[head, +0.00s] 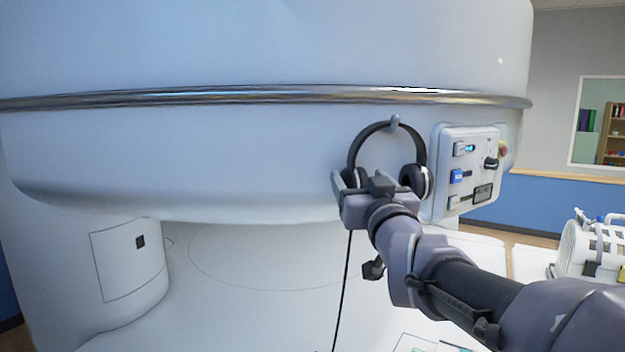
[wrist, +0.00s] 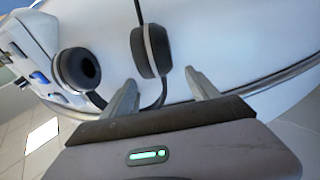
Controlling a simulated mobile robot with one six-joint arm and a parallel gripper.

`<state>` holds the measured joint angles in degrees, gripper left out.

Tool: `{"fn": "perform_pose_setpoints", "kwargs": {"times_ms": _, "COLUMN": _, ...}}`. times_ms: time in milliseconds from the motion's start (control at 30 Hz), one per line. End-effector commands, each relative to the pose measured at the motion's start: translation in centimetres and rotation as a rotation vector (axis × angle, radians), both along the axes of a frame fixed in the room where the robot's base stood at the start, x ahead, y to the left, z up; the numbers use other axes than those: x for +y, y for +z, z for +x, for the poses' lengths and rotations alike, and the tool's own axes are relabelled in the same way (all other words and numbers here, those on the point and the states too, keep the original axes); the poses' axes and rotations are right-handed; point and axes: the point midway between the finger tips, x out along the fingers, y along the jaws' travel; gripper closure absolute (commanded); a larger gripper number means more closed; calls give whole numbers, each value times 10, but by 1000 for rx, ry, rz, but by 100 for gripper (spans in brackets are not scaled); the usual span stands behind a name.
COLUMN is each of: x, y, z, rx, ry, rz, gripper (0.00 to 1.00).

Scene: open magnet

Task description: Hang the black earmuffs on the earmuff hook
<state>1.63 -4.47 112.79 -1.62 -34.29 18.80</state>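The black earmuffs (head: 420,146) are against the white magnet housing, ear cups down. The top of their headband meets the small grey earmuff hook (head: 394,121), and they appear to hang there. The wrist view shows both ear cups, one (wrist: 150,50) in front of the fingers and the other (wrist: 77,68) to the left. My gripper (wrist: 161,77) is open. Its fingertips are on either side of the nearer cup's lower edge, with visible gaps. In the head view my gripper (head: 358,188) is below and at the left cup, partly covering it. The hook is not visible in the wrist view.
A control panel (head: 470,172) with buttons and a knob is just right of the earmuffs. A metal rail (head: 250,96) runs along the housing above. A black cable (head: 344,275) hangs below my gripper. White equipment (head: 585,248) stands at the right.

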Motion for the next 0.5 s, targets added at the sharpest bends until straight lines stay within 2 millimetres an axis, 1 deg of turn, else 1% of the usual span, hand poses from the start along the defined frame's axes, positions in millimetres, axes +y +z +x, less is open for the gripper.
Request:
{"fn": "perform_pose_setpoints", "kwargs": {"times_ms": 367, "x": 0, "y": 0, "z": -2, "rx": 0, "ry": 0, "rz": 0, "gripper": 31}}
{"fn": "perform_pose_setpoints", "kwargs": {"times_ms": 467, "x": -1, "y": -2, "z": -12, "rx": -1, "ry": 0, "rz": -1, "gripper": 31}}
{"fn": "perform_pose_setpoints", "kwargs": {"times_ms": 500, "x": -1, "y": -3, "z": -19, "rx": -2, "ry": -1, "rz": -1, "gripper": 31}}
